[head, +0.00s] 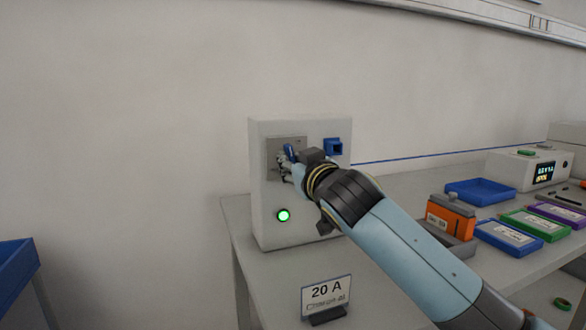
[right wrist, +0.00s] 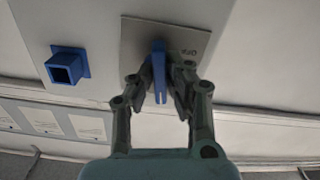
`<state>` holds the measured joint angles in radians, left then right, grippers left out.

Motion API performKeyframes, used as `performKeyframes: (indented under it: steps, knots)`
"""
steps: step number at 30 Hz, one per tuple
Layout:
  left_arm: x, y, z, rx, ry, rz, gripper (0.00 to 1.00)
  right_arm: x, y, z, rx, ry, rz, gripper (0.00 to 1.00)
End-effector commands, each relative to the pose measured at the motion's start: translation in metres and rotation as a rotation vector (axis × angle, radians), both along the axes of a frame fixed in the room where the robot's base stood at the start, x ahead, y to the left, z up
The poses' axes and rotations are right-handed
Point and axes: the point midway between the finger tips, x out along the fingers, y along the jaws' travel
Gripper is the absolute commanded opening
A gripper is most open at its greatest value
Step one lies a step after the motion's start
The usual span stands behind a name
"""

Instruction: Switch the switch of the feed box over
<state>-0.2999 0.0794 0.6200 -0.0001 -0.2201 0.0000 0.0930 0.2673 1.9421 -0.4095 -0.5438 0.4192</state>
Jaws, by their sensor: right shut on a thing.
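The feed box (head: 300,227) is a pale grey box on the left end of the bench. A grey plate (head: 273,146) on its front carries the blue switch lever (head: 290,151). My right gripper (head: 285,163) is at the lever in the head view, hiding part of it. In the right wrist view, the lever (right wrist: 158,72) stands between the two fingers of the gripper (right wrist: 160,90), which are shut on it. A green lamp (head: 283,215) glows low on the box front. My left gripper is not in view.
A blue square socket (head: 333,147) sits beside the plate. A "20 A" sign (head: 327,295) stands on the bench in front of the box. To the right are an orange battery block (head: 450,216), coloured trays (head: 508,236) and a device with a display (head: 527,168).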

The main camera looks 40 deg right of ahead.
Motion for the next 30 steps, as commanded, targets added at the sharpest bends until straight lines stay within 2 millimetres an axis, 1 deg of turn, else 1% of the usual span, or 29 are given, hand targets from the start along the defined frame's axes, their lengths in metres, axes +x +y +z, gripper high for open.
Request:
performKeyframes:
  steps: [1, 6, 12, 29, 30]
  knots:
    - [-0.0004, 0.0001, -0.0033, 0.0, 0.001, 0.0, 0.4, -0.0003, -0.0003, -0.0045, 0.032, -0.002, -0.001, 0.0]
    - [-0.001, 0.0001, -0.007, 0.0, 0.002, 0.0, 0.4, -0.0003, -0.0002, -0.0043, 0.126, -0.023, -0.001, 0.0]
    - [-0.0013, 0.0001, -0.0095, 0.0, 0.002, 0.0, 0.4, -0.0004, -0.0005, -0.0041, 0.192, -0.038, -0.002, 0.0]
    - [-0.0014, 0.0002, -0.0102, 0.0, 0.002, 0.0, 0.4, -0.0005, -0.0002, -0.004, 0.223, -0.044, -0.002, 0.0]
    - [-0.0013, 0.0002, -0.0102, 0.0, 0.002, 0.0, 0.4, -0.0005, -0.0003, -0.0041, 0.223, -0.044, -0.002, 0.16]
